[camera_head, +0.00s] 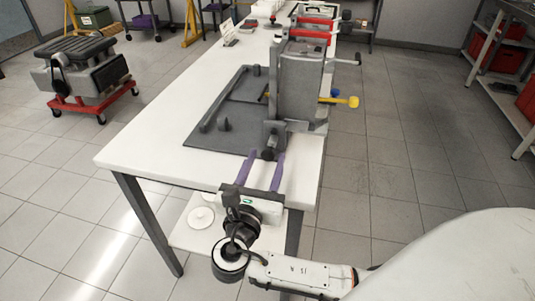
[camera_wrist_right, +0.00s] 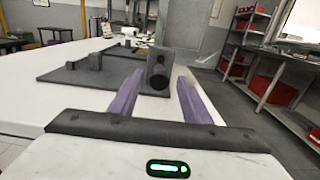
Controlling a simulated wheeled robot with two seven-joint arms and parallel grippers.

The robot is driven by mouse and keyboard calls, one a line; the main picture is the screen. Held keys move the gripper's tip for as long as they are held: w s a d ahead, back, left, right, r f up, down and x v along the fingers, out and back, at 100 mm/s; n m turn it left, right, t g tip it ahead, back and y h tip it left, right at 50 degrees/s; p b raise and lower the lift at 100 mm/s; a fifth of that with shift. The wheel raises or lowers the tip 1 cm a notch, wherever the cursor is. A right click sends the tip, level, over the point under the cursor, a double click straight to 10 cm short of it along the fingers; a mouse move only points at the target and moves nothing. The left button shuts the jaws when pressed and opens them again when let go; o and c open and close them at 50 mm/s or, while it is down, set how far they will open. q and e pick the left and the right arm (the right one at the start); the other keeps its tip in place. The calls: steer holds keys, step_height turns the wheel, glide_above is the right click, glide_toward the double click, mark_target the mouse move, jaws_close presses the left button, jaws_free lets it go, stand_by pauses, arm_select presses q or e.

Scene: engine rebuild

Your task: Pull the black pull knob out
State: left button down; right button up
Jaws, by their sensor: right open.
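The black pull knob (camera_head: 268,154) is a dark round knob at the near end of the grey machine fixture (camera_head: 298,85) on the white table. In the right wrist view the knob (camera_wrist_right: 155,83) faces me on the front of a dark upright block. My right gripper (camera_head: 267,157) is open, its two purple fingers pointing at the fixture. The fingertips lie to either side of the knob in the picture; I see no clear contact. My left gripper is not in view.
A dark mat (camera_head: 217,143) with low raised parts lies left of the fixture. A yellow-ended lever (camera_head: 353,101) sticks out to the right. The table's near left (camera_head: 150,150) is bare. An engine on a red dolly (camera_head: 95,103) stands left; shelves (camera_head: 505,75) stand right.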

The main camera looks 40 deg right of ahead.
steer(key=x, duration=0.2)
steer(key=shift+w+d, duration=0.25)
